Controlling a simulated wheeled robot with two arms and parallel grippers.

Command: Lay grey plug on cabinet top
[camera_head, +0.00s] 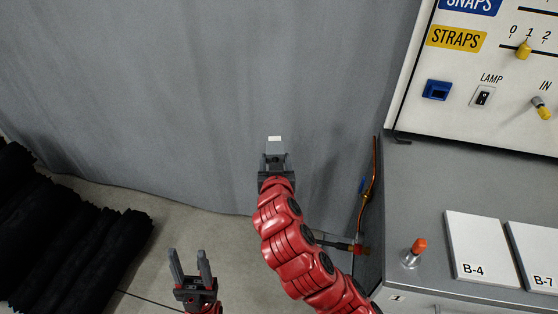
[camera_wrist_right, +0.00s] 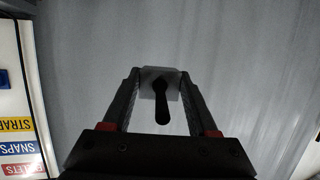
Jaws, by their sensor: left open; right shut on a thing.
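My right gripper (camera_head: 275,160) is shut on the grey plug (camera_head: 275,147), a small light-grey block at its fingertips, held in the air in front of the grey curtain. In the right wrist view the plug (camera_wrist_right: 174,78) sits between the fingertips of the right gripper (camera_wrist_right: 161,88), with a dark handle-like part pointing toward the camera. The cabinet top (camera_head: 415,190) is the dark grey surface at the right of the head view, apart from the plug. My left gripper (camera_head: 191,266) is open and empty, low in the head view above the floor.
A white panel (camera_head: 440,60) with switches stands at the back of the cabinet top. An orange-tipped toggle (camera_head: 418,247) and white plates B-4 (camera_head: 478,235) and B-7 (camera_head: 535,245) occupy its front. A copper pipe (camera_head: 371,185) runs beside the cabinet. Black rolls (camera_head: 60,240) lie at left.

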